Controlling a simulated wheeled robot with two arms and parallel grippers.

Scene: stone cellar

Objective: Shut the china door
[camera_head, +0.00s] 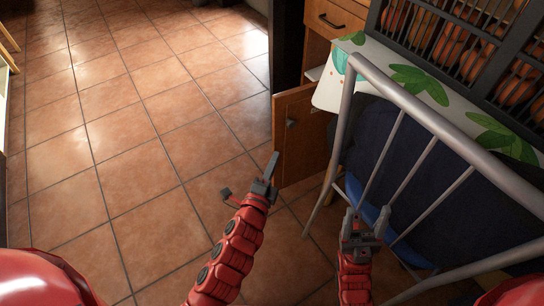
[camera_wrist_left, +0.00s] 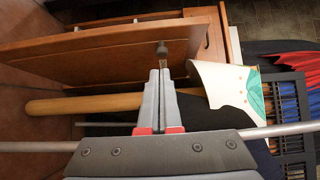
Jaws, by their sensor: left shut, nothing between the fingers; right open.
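The china door is a brown wooden cabinet door (camera_head: 300,142) with a small dark knob (camera_head: 291,123). It stands open, swung out from the wooden cabinet (camera_head: 322,45). In the left wrist view the door (camera_wrist_left: 100,52) spans the upper left, with its knob (camera_wrist_left: 162,48) just beyond my fingertips. My left gripper (camera_head: 272,163) is shut and empty, near the door's lower outer edge; whether it touches the door I cannot tell. My right gripper (camera_head: 367,217) is open and empty, among the chair's metal bars. The cabinet's inside is mostly hidden.
A metal-framed chair (camera_head: 345,125) with a dark blue back stands close right of the door. A table with a leaf-pattern cloth (camera_head: 375,70) and a dark rack of orange-brown round items (camera_head: 460,45) is behind it. The tiled floor (camera_head: 130,130) at left is clear.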

